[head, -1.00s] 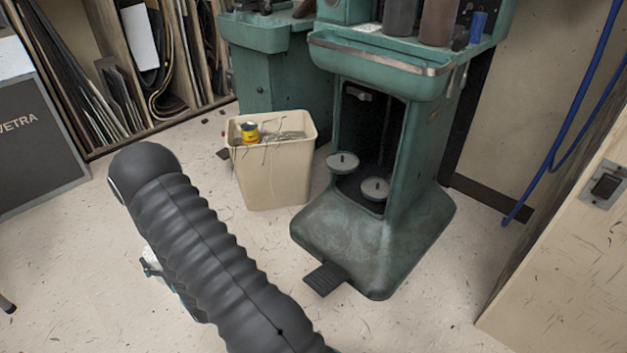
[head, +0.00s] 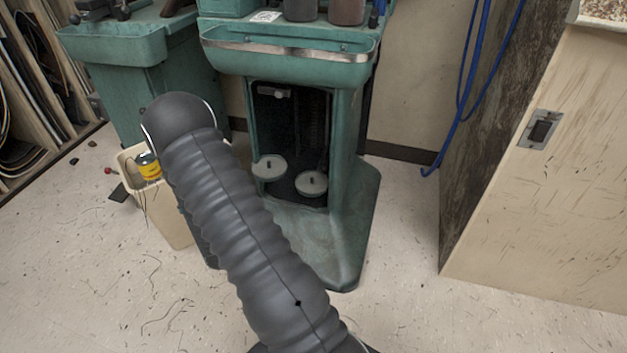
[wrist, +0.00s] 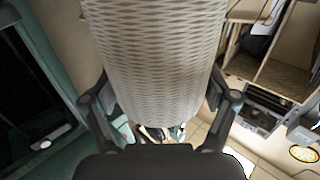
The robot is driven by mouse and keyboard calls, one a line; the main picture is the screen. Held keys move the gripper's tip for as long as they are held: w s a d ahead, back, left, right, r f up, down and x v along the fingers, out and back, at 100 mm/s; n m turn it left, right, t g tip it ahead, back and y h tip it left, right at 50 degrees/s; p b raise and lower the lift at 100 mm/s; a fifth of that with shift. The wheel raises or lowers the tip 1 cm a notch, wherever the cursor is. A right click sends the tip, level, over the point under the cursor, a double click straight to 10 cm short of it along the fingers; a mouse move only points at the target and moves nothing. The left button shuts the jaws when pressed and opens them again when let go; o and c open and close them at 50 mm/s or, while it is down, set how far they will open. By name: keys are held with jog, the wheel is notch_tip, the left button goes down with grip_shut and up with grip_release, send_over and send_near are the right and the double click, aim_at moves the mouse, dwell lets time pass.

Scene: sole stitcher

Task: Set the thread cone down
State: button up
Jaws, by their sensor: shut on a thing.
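A pale thread cone (wrist: 155,60) with a criss-cross wound surface fills the upper middle of the wrist view. My gripper (wrist: 162,105) is shut on it, one finger on each side. The cone's far end runs out of the picture. In the head view my dark ribbed arm covers the gripper and the cone. The green stitching machine (head: 335,240) stands at the centre. Two round grey discs with short pegs, a left one (head: 269,168) and a right one (head: 311,183), sit at its open bay. Both discs are bare.
A cream bin (head: 170,222) with a yellow tin (head: 149,167) stands left of the machine, partly behind my arm. A wooden cabinet (head: 550,170) stands at the right. Blue hose (head: 462,115) hangs on the wall. Floor between machine and cabinet is clear.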

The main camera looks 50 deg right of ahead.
jog(key=s+d+r+m+g+h, duration=0.2)
jog(key=d+r+m+g+h, duration=0.1)
jog(key=d, duration=0.5)
jog(key=s+d+r+m+g+h+p, duration=0.1)
jog(key=s+d+r+m+g+h, duration=0.1)
jog(key=d, duration=0.7)
jog(key=s+d+r+m+g+h, duration=0.2)
jog(key=d+r+m+g+h, duration=0.2)
jog(key=d, duration=0.5)
jog(key=shift+d+r+h+p, duration=0.2)
jog(key=shift+h+p, duration=0.2)
jog(key=shift+h, duration=0.5)
jog(key=s+d+f+m+g, duration=0.1)
jog(key=d+g, duration=0.1)
jog(key=d, duration=0.1)
jog(key=s+d+f+m+g+h+b, duration=0.1)
jog(key=s+d+m+g, duration=0.1)
jog(key=d, duration=0.1)
jog(key=s+d+m+g+h, duration=0.1)
jog(key=d+g, duration=0.1)
jog(key=d, duration=0.1)
jog(key=shift+s+d+f+m+g+b, duration=0.25)
jog(key=shift+d+f+m+g+b, duration=0.05)
jog(key=shift+d+f+b, duration=0.1)
jog(key=shift+f, duration=4.8)
jog(key=shift+f+b, duration=0.2)
jog(key=shift+b, duration=0.15)
jog(key=o, duration=1.2)
